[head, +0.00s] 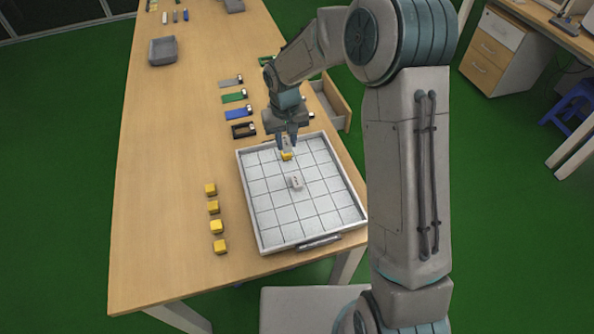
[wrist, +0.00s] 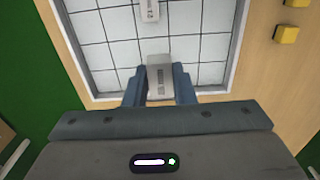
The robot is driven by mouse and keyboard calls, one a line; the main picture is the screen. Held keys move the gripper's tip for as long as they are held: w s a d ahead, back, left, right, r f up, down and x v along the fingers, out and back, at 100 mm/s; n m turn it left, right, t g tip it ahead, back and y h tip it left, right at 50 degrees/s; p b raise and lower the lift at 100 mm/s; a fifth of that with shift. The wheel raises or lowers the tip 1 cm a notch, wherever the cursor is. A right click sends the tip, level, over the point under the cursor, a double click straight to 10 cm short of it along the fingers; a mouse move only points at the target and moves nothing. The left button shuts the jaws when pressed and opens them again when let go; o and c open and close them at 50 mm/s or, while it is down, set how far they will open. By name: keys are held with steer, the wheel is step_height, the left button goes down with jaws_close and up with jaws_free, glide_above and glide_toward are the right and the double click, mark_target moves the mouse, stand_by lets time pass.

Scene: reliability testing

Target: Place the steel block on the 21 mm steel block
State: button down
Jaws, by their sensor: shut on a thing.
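My gripper (head: 287,141) is shut on a grey steel block (wrist: 160,77), at the far edge of the white gridded tray (head: 262,205). In the wrist view the block sits between the two blue fingers (wrist: 160,88), with a small dark mark on its top. In the head view a yellow patch shows just below the fingertips; I cannot tell whether it belongs to the held block. A pale block with dark marking (head: 296,183) lies near the tray's middle, apart from my gripper. It also shows at the top of the wrist view (wrist: 150,10); its marking is too small to read.
Several yellow blocks (head: 214,207) stand in a row on the table left of the tray. Blue (head: 238,113), green (head: 235,97) and black (head: 243,130) items lie beyond the tray. A grey bin (head: 162,51) stands farther back. Most tray squares are clear.

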glide_above(297, 182)
step_height(297, 182, down, 4)
steer(key=shift+r+p, duration=0.25)
steer(key=shift+p, duration=0.15)
steer(key=shift+f, duration=2.05)
steer(key=shift+f, duration=0.2)
steer(key=c, duration=1.2)
jaws_free()
steer(key=shift+r, duration=0.1)
